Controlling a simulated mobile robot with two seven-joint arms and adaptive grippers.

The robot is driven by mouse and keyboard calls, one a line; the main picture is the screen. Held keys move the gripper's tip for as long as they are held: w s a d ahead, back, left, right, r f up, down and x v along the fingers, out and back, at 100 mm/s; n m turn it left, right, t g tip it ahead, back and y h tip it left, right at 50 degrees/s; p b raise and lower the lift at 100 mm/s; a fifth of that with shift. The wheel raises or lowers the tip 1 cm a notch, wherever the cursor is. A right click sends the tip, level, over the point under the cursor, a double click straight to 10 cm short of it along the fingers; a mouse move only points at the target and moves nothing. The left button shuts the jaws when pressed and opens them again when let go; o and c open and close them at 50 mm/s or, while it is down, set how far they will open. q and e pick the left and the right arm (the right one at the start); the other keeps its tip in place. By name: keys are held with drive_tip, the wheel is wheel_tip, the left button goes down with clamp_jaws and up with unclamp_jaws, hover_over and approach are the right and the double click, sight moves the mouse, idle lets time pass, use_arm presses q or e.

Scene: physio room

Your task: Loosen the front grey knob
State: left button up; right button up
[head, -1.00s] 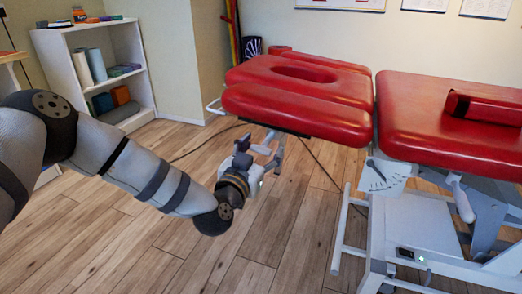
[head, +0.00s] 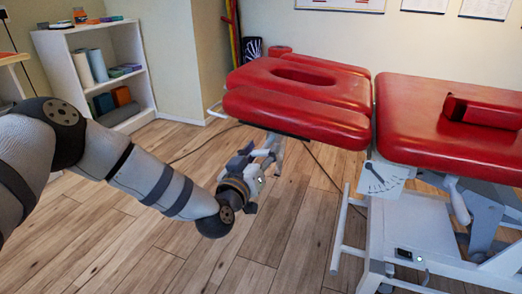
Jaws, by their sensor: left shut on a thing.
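My left gripper (head: 263,152) is under the front edge of the red head section (head: 300,115) of the treatment table, near its left end. It is shut on the front grey knob, which my fingers and the cushion's edge mostly hide. The knob's own shape and how far it is turned cannot be made out. My right gripper is not in view.
The red main cushion (head: 440,125) of the table is at the right, with a red bolster (head: 495,112) on it. A dial plate (head: 381,178) and the white base frame (head: 400,225) stand below. A white shelf (head: 140,75) is at the back left.

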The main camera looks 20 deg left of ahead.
use_arm(q)
drive_tip(key=n, duration=0.6)
drive_tip(key=shift+a+n, duration=0.1)
drive_tip(key=shift+n, duration=0.2)
drive_tip(key=n, duration=0.3)
drive_tip(key=shift+f, duration=0.1)
drive_tip(key=shift+n, duration=1.8)
drive_tip(key=o, duration=1.2)
